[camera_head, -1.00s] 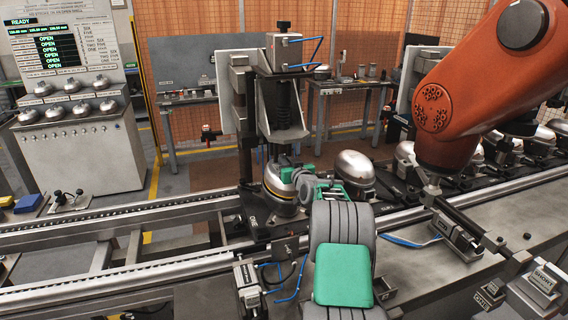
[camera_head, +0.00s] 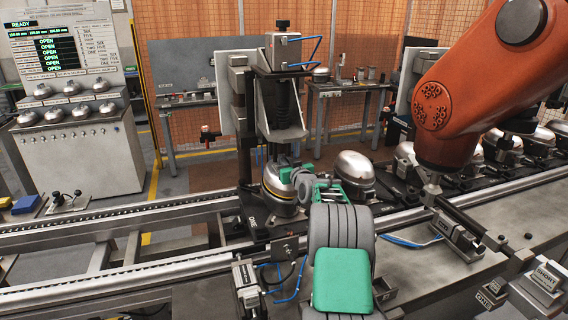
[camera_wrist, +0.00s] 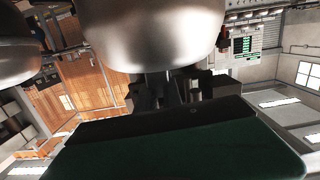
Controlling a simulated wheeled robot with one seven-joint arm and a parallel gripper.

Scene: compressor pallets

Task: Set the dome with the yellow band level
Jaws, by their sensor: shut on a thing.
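The dome with the yellow band (camera_head: 281,198) is a shiny metal cap on a dark base, in the fixture at mid-picture in the head view. Its band looks slightly tilted, lower toward the right. My gripper (camera_head: 290,174) is at the dome's upper right side, shut on it; the fingertips are mostly hidden behind green and grey parts of my arm. In the wrist view a large blurred metal dome (camera_wrist: 155,35) fills the top middle, close against the dark jaw parts (camera_wrist: 165,92). The band does not show there.
A press column (camera_head: 280,100) stands right behind and above the dome. Another metal dome (camera_head: 354,165) sits just to the right, with several more along the line. A large orange robot arm (camera_head: 470,85) hangs over the right side. Conveyor rails (camera_head: 120,212) run to the left.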

